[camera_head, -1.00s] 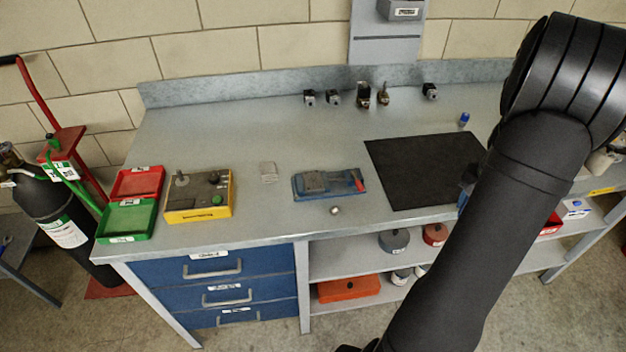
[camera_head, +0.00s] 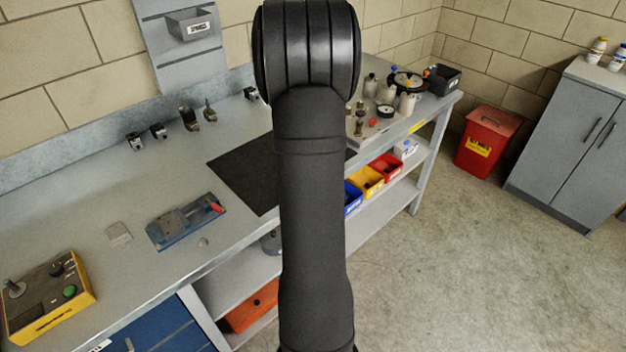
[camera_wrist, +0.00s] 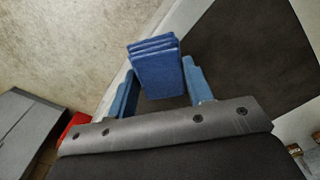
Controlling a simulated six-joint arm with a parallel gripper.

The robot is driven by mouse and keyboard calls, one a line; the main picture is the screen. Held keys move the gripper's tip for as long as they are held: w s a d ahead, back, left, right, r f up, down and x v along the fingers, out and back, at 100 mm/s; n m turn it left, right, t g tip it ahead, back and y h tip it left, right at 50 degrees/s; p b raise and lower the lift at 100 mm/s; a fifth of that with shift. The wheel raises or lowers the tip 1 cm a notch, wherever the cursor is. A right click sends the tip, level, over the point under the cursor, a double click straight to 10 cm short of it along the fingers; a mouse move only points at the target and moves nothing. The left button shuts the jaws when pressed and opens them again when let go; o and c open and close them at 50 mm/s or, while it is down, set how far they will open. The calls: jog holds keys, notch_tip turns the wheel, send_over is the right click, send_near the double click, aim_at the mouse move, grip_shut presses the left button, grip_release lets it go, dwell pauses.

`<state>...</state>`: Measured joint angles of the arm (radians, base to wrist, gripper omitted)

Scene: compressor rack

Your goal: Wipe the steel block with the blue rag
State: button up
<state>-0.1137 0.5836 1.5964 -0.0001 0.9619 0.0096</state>
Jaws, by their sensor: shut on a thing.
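The blue rag (camera_wrist: 153,52), a folded stack of layers, is in my gripper (camera_wrist: 158,70) in the wrist view. The two blue fingers are on either side of it, and the gripper is shut on it. The rag is above the bench near the black mat and the bench's front edge. In the head view my arm hides the gripper and rag. A small light-grey square piece (camera_head: 118,233) lies on the bench at left; it may be the steel block. Beside it is a blue fixture (camera_head: 170,233) with a grey block-like part on top and a red tip.
The black mat (camera_head: 240,172) lies mid-bench, partly behind my arm. A yellow control box (camera_head: 48,297) stands at lower left. Small fittings (camera_head: 189,118) line the back edge. Bottles and pots (camera_head: 388,92) crowd the right end. Bare bench surrounds the grey square.

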jog(key=a, duration=0.3)
jog(key=s+a+r+n, duration=0.1)
jog(key=a, duration=0.3)
jog(key=a+r+n, duration=0.1)
jog(key=a, duration=0.3)
jog(key=shift+s+a, duration=0.15)
jog(key=shift+s, duration=0.2)
jog(key=s+a+r+n, duration=0.2)
jog(key=s+a, duration=0.2)
jog(key=a, duration=0.6)
jog(key=n, duration=0.4)
send_near(162, 225)
jog(key=shift+s+f, duration=0.1)
jog(key=shift+f, duration=2.75)
jog(key=shift+d+f, duration=0.1)
jog(key=shift+f, duration=0.55)
jog(key=shift+w+d+r, duration=0.1)
jog(key=shift+w+d, duration=1.3)
jog(key=shift+s+a, duration=1.25)
jog(key=shift+a, duration=0.05)
jog(key=shift+s+a+r, duration=0.1)
jog(key=shift+s+a, duration=0.05)
jog(key=shift+a, duration=0.05)
notch_tip(162, 225, up, 8)
